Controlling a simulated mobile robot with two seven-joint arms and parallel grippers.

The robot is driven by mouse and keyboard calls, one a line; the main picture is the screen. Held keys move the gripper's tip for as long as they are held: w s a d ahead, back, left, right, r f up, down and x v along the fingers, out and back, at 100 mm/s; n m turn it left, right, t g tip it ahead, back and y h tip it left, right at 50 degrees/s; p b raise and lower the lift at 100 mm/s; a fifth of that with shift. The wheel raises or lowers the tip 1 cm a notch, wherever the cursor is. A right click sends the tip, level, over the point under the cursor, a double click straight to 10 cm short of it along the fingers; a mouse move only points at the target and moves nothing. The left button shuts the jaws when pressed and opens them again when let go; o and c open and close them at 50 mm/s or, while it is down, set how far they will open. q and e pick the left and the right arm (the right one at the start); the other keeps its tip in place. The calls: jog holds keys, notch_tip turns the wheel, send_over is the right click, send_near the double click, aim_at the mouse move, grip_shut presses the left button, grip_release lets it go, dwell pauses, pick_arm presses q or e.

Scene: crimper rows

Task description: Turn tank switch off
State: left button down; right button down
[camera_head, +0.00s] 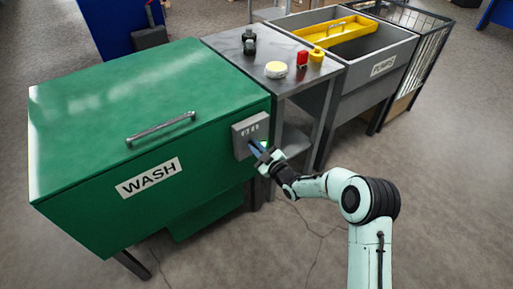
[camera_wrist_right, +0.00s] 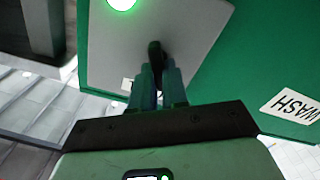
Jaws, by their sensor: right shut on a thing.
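The green tank (camera_head: 100,120) has a WASH label (camera_head: 149,177) on its front. A grey switch box (camera_head: 250,128) sits at the right end of that front. My right gripper (camera_head: 257,149) is at the lower part of the box. In the right wrist view, its fingers (camera_wrist_right: 158,82) are shut on a black switch lever (camera_wrist_right: 154,50) that stands out from the grey panel (camera_wrist_right: 195,35). A round light (camera_wrist_right: 121,3) on the panel glows green. The fingers hide the lower part of the lever. My left gripper is not in view.
A metal table (camera_head: 228,42) beside the tank carries a yellow-white disc (camera_head: 276,69), a red item (camera_head: 302,58) and other small things. Behind it stands a grey sink (camera_head: 382,48) with a yellow tray (camera_head: 335,31). The floor in front is clear.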

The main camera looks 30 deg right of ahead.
jog(key=c, duration=1.1)
grip_release()
jog(key=shift+c, duration=0.2)
